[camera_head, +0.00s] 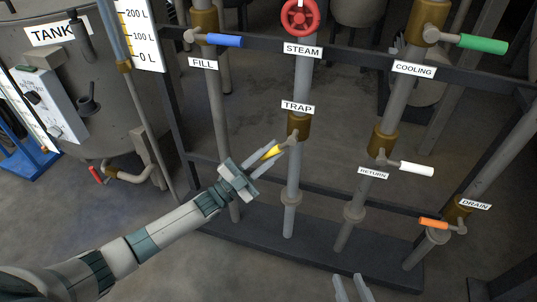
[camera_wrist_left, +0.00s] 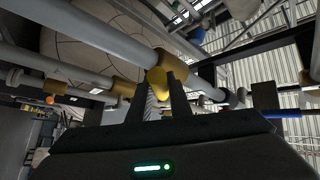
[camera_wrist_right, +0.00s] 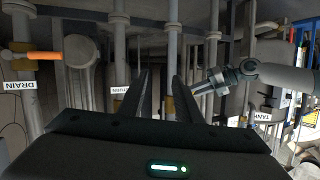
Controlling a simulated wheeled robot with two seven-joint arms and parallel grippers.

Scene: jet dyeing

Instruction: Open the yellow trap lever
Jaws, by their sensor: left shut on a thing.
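The yellow trap lever (camera_head: 271,153) sticks out to the left from the brass valve (camera_head: 298,126) below the TRAP label (camera_head: 298,107). It angles slightly downward. My left gripper (camera_head: 274,152) is shut on the lever, with a finger on each side of it. In the left wrist view the yellow lever's end (camera_wrist_left: 157,82) shows between the fingertips (camera_wrist_left: 158,96). My right gripper (camera_head: 352,288) is at the bottom edge of the head view, away from the valves. In the right wrist view its fingers (camera_wrist_right: 160,92) stand apart with nothing between them.
Blue FILL (camera_head: 224,40), green COOLING (camera_head: 482,44), white RETURN (camera_head: 416,169) and orange DRAIN (camera_head: 433,223) levers stand on nearby pipes. A red STEAM wheel (camera_head: 300,16) is above the trap. A tank (camera_head: 100,110) is at left. Dark frame bars cross behind the pipes.

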